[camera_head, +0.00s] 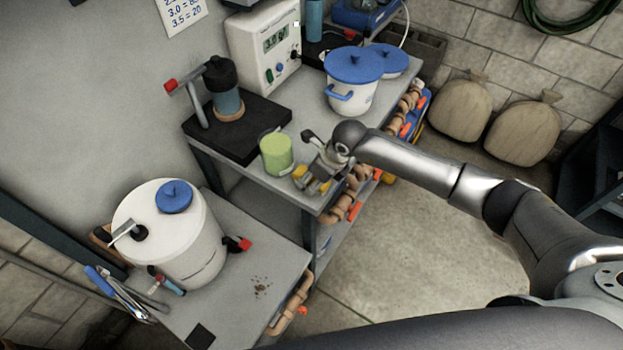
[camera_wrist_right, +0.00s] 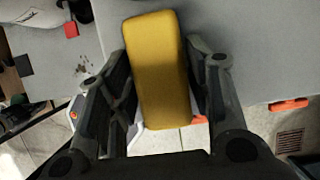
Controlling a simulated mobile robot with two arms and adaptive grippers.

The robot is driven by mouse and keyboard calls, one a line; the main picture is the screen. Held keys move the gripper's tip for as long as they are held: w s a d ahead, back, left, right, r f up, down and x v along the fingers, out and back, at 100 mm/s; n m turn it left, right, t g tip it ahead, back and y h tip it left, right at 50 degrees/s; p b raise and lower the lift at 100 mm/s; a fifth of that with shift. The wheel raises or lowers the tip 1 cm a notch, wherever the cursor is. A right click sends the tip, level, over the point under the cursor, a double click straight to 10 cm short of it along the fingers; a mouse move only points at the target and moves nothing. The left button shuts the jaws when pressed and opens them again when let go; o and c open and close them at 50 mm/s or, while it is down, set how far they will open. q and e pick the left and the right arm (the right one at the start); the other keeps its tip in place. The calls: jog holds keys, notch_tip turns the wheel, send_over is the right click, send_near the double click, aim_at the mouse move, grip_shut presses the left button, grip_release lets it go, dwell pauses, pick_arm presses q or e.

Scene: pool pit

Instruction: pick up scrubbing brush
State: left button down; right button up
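The scrubbing brush (camera_wrist_right: 160,70) is a yellow block, seen large between the two fingers in the right wrist view. Its yellow ends also show beside my right gripper in the head view (camera_head: 319,187), at the front corner of the workbench (camera_head: 300,112). My right gripper (camera_wrist_right: 160,68) has one finger along each long side of the brush, and both fingers appear to touch it. In the head view my right gripper (camera_head: 314,177) hides the brush's middle. Whether the brush still rests on the bench cannot be told. My left gripper is not in view.
A green cup (camera_head: 276,153) stands just left of the right gripper. A white pot with a blue lid (camera_head: 352,95) is farther back. A lower table (camera_head: 262,262) carries a large white tank (camera_head: 172,240). Open floor (camera_head: 385,250) lies right of the benches.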

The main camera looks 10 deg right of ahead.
jog(key=c, duration=0.6)
jog(key=shift+c, duration=0.2)
jog(key=shift+r, duration=0.1)
jog(key=shift+r+p, duration=0.35)
jog(key=shift+p, duration=0.2)
jog(key=r+b, duration=0.1)
jog(key=b, duration=0.1)
jog(key=shift+w+r+b, duration=0.1)
jog(key=shift+r+b, duration=0.25)
jog(key=shift+b, duration=0.05)
jog(key=s+a+r+b, duration=0.3)
jog(key=s+r+b, duration=0.2)
jog(key=s+r, duration=0.6)
jog(key=s, duration=0.3)
jog(key=shift+b, duration=0.3)
